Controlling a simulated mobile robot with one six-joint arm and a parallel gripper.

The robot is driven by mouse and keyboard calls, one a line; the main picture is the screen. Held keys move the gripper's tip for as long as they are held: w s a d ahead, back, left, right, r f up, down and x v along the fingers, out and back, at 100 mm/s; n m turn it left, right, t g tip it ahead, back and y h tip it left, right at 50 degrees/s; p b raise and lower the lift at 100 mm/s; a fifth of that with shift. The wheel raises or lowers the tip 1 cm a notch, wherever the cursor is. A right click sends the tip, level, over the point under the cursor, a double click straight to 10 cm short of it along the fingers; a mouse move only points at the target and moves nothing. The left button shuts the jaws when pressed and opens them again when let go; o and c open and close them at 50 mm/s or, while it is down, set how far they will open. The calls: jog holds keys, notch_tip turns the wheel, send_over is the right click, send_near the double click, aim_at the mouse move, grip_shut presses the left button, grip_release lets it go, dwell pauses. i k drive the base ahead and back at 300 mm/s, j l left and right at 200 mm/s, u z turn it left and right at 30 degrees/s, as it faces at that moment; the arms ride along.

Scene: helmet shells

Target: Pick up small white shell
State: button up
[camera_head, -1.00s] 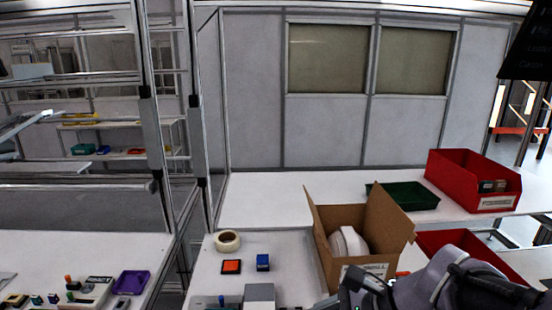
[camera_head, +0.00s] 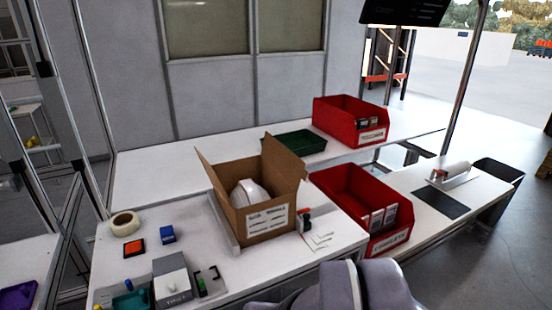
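A white shell (camera_head: 250,193) sits inside an open cardboard box (camera_head: 262,222) with a printed label on its front. The box walls hide the lower part of the shell, and I cannot tell whether there is more than one shell inside. Grey links of my arm show at the bottom edge, in front of and below the box. My gripper's fingertips are not visible in this view.
A red bin (camera_head: 366,190) marked as complete stands right of the box. Another red bin (camera_head: 340,124) and a green tray (camera_head: 294,142) stand behind. A tape roll (camera_head: 124,223), a blue block (camera_head: 167,233) and an orange pad (camera_head: 134,247) lie left. A sealer-like device (camera_head: 449,173) stands far right.

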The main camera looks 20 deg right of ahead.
aim_at(246, 193)
jog(key=i+l+u, duration=0.35)
jog(key=i+l, duration=0.15)
jog(key=l, duration=0.15)
jog(key=i+l+u, duration=0.3)
jog(key=i+l, duration=0.15)
jog(key=l, duration=0.3)
jog(key=i+l+u, duration=0.15)
jog(key=l, duration=0.3)
